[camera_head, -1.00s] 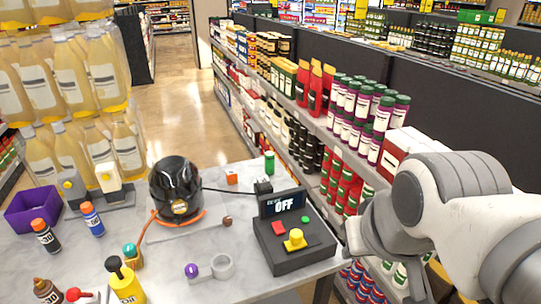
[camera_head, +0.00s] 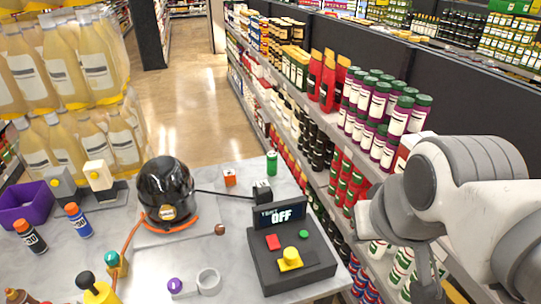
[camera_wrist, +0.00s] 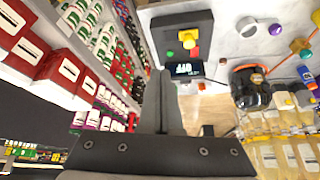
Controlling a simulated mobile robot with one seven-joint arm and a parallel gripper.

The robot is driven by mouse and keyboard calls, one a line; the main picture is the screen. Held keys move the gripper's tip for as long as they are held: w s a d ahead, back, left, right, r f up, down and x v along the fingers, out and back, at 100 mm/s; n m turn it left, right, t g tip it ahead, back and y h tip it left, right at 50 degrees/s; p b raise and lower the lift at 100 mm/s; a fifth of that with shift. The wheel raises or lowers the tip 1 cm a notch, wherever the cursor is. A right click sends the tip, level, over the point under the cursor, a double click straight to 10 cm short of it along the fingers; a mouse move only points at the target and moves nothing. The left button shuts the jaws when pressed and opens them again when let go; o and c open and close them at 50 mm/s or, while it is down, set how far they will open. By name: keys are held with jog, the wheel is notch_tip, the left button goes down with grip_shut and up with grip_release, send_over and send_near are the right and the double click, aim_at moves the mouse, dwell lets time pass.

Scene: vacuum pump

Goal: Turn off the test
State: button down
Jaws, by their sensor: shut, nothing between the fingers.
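A black control box (camera_head: 300,268) stands near the right edge of the table. The box also shows upside down at the top of the wrist view (camera_wrist: 206,23). My gripper (camera_wrist: 160,76) is shut and empty in the wrist view, its fingers pointing towards the box and apart from it. In the head view its fingertips are not clearly seen.
A black and orange round pump-like device (camera_head: 166,190) is left of the box, joined by a black cable. A purple bin (camera_head: 25,205), several bottles and a grey ring-shaped part (camera_head: 208,281) are on the marble table (camera_head: 200,245). Stocked shelves (camera_head: 335,170) stand close on the right.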

jog(key=n+g+p, duration=0.3)
jog(key=n+g, duration=0.1)
jog(key=n, duration=1.7)
send_over(273, 238)
jog(key=s, duration=0.2)
notch_tip(273, 238, down, 8)
jog(key=shift+d+f, duration=0.2)
jog(key=shift+d, duration=0.05)
jog(key=shift+f, duration=0.1)
jog(key=f, duration=0.4)
jog(key=w+f+b, duration=0.1)
jog(key=f, duration=0.4)
jog(key=f+b, duration=0.1)
jog(key=f, duration=0.3)
jog(key=shift+w+a+f, duration=0.2)
jog(key=shift+w+f, duration=0.05)
jog(key=shift+f, duration=0.1)
